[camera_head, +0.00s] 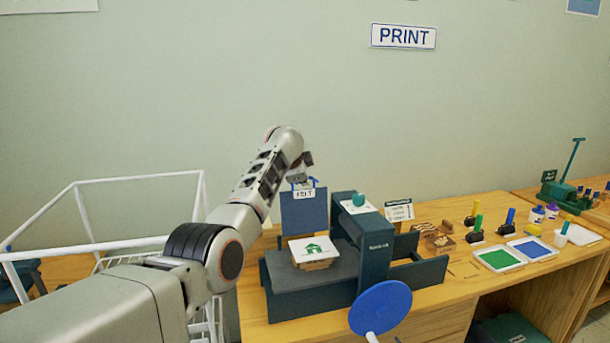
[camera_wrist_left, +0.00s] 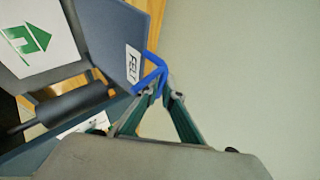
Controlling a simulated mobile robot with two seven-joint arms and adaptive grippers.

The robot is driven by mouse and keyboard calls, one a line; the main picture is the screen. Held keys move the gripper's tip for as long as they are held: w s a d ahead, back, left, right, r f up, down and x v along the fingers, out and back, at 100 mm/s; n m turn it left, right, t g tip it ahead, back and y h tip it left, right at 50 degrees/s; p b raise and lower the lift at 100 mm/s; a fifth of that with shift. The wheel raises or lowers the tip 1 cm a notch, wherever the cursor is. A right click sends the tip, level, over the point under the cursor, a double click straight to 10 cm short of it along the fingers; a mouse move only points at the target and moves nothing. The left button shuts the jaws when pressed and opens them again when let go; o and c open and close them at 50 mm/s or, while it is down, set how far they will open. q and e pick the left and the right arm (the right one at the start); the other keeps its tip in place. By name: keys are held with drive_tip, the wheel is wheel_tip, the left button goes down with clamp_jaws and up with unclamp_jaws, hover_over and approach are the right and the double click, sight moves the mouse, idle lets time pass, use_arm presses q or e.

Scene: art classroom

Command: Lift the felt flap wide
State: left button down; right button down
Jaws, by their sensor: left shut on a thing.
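The blue felt flap (camera_head: 303,214) stands raised, nearly upright, at the back of the dark press bed (camera_head: 300,303). It bears a white FELT label (camera_head: 304,194). In the left wrist view the flap (camera_wrist_left: 115,30) shows with a bent blue handle (camera_wrist_left: 152,72) on its edge. My left gripper (camera_head: 302,178) is at the flap's top edge, and in the left wrist view (camera_wrist_left: 160,93) its fingertips are shut on the blue handle. The exact contact is partly hidden. A print with a green house (camera_head: 315,249) lies on the bed. My right gripper is not in view.
The press frame (camera_head: 373,253) and its blue wheel disc (camera_head: 381,307) stand right of the bed. Ink trays (camera_head: 498,258) and rollers (camera_head: 475,232) are further right. A white wire rack (camera_head: 85,215) stands left.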

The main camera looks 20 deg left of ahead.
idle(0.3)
use_arm(q)
drive_tip(key=c, duration=2.2)
unclamp_jaws()
drive_tip(key=shift+s, duration=0.15)
drive_tip(key=shift+v, duration=6)
drive_tip(key=shift+r, duration=0.1)
drive_tip(key=shift+d, duration=0.1)
